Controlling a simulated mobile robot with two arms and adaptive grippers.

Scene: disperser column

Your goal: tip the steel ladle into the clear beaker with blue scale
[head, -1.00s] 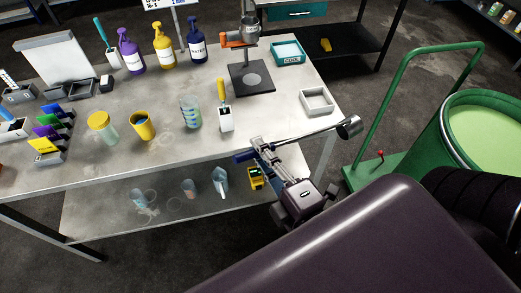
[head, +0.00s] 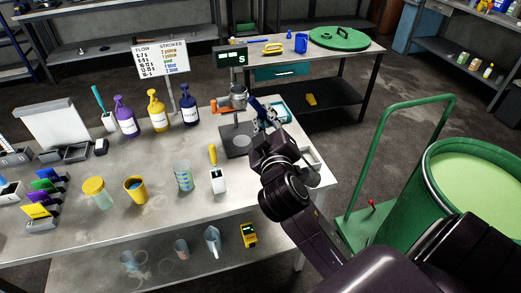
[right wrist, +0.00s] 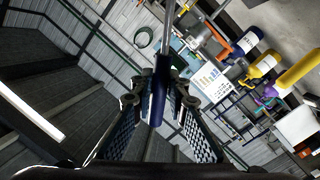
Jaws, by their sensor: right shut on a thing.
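The clear beaker with blue scale (head: 183,176) stands upright on the bench, left of the white holder with the yellow-handled tool. My right gripper (head: 264,122) is above the bench's right part, to the right of the beaker and apart from it. It is shut on the blue handle of the steel ladle (head: 258,106). In the right wrist view the blue handle (right wrist: 157,100) lies between the fingers, and the steel shaft runs upward out of frame. A grey rounded part beside my wrist may be the ladle's bowl; its contents are hidden. My left gripper is not in view.
A yellow cup (head: 135,190) and a yellow-lidded jar (head: 97,193) stand left of the beaker. Pump bottles (head: 158,112) and a stand with a display (head: 230,58) are behind. A green drum (head: 478,180) is at the right. Bare bench lies before the beaker.

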